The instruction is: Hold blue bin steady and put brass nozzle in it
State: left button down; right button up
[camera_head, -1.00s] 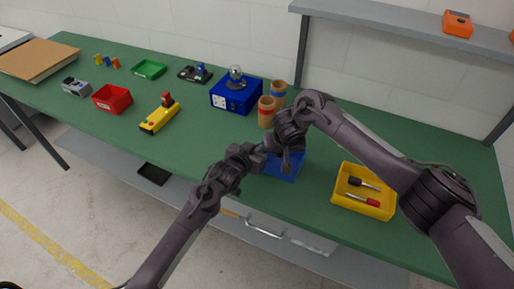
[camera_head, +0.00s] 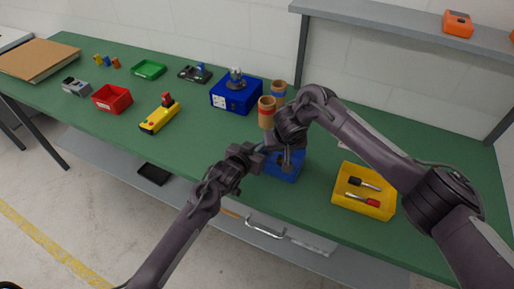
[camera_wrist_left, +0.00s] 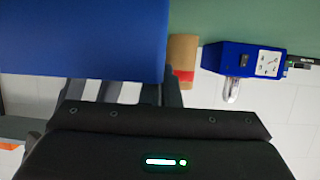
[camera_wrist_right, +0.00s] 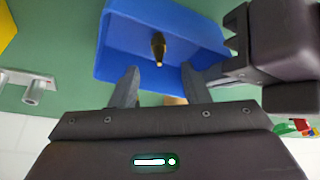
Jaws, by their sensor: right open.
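The blue bin (camera_head: 284,170) stands near the table's front edge, partly hidden by my arms in the head view. In the right wrist view the bin (camera_wrist_right: 110,45) fills the upper middle. The brass nozzle (camera_wrist_right: 158,48) shows over the bin's interior, apart from the fingers; I cannot tell whether it rests on the floor. My right gripper (camera_wrist_right: 158,80) is open and empty at the bin's near side. My left gripper (camera_head: 262,158) is at the bin's left side in the head view. In the left wrist view the bin wall (camera_wrist_left: 85,40) hides its fingertips, so its grip is unclear.
A yellow bin (camera_head: 345,205) with two screwdriver-like tools stands to the right. Cardboard-coloured cylinders (camera_head: 266,112) and a blue box (camera_head: 222,100) with a metal top stand behind. A yellow device (camera_head: 155,120) and red bin (camera_head: 112,106) lie left. The table's front edge is close.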

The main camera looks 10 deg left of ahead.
jog(key=v, duration=1)
pick_arm(q)
jog(key=c, duration=1.6)
grip_release()
